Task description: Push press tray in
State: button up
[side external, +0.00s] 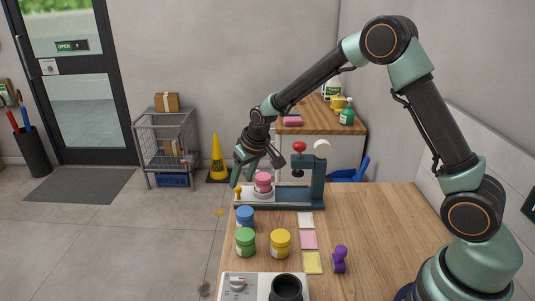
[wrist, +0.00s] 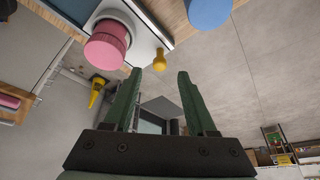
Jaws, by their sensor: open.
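The press (side external: 318,180) stands at the far end of the wooden counter, with a dark teal base and column, a red knob and a pale wheel. Its light tray (side external: 262,194) extends to the left of the press head, bearing a pink round piece (side external: 263,182). A yellow knob (side external: 238,192) stands at the tray's left end. My gripper (side external: 242,177) is open and empty above that end. In the wrist view, the yellow knob (wrist: 161,62) shows just beyond and between my green fingertips (wrist: 158,77), with the pink piece (wrist: 106,46) to its left. Contact cannot be told.
Blue (side external: 245,217), green (side external: 245,241) and yellow (side external: 280,242) jars stand in front of the press. A device with a black cup (side external: 286,287) is nearest. The counter's right part is clear.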

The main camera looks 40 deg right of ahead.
aim_at(239, 188)
jog(key=shift+x, duration=1.95)
grip_shut()
